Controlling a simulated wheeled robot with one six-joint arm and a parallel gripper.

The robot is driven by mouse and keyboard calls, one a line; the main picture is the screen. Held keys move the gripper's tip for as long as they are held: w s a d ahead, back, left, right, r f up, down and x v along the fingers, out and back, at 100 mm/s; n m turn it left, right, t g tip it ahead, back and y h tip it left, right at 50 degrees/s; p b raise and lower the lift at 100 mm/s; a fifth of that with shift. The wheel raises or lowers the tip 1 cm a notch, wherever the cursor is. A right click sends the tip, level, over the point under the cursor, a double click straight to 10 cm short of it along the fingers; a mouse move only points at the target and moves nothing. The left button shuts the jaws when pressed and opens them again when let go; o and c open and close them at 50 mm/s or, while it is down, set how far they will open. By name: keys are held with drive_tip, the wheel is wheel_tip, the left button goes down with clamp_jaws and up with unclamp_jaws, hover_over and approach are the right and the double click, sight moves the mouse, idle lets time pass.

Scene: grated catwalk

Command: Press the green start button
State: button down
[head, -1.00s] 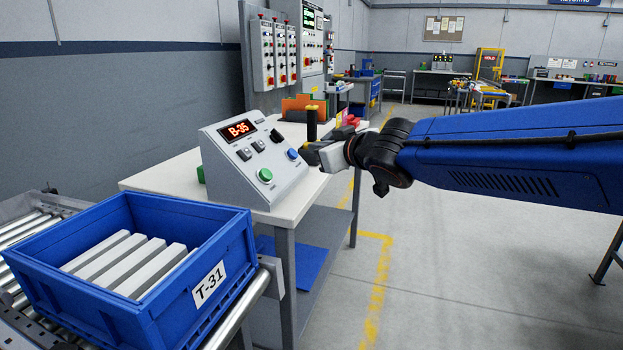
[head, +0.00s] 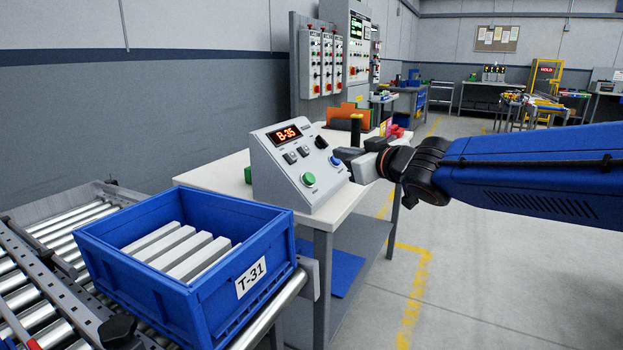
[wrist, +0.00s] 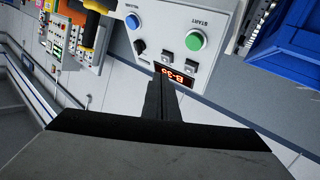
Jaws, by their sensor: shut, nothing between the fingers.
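The green start button (head: 308,179) is round and sits low on the sloped face of a grey control box (head: 284,183). In the wrist view the green button (wrist: 194,40) carries the label START, beside a blue button (wrist: 132,21). The box's red display (head: 289,134) reads B-35. My gripper (head: 345,158) is shut and empty, at the right side of the box near the blue button, apart from the green one. In the wrist view the closed fingers (wrist: 161,95) point toward the box face, short of the buttons in the picture.
The box stands on a white table (head: 222,177). A blue crate (head: 205,305) marked T-31, with several pale bars, sits on a roller conveyor (head: 38,300) at front left. A black-and-yellow upright handle (head: 356,128) and orange holder (head: 340,118) stand behind. Open floor lies to the right.

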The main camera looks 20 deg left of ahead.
sight(311, 174)
drive_tip(key=a+f, duration=0.5)
drive_tip(key=shift+w+a+f, duration=0.2)
drive_tip(key=shift+w+f, duration=0.05)
idle(2.2)
drive_tip(key=shift+a+f, duration=0.3)
drive_tip(key=shift+a+f, duration=0.6)
idle(1.4)
drive_tip(key=shift+d+r, duration=0.1)
drive_tip(key=shift+d, duration=0.05)
drive_tip(key=shift+d+r, duration=0.75)
drive_tip(key=shift+r, duration=0.05)
idle(0.3)
drive_tip(key=shift+s+d+r, duration=0.15)
drive_tip(key=shift+d+r, duration=1.6)
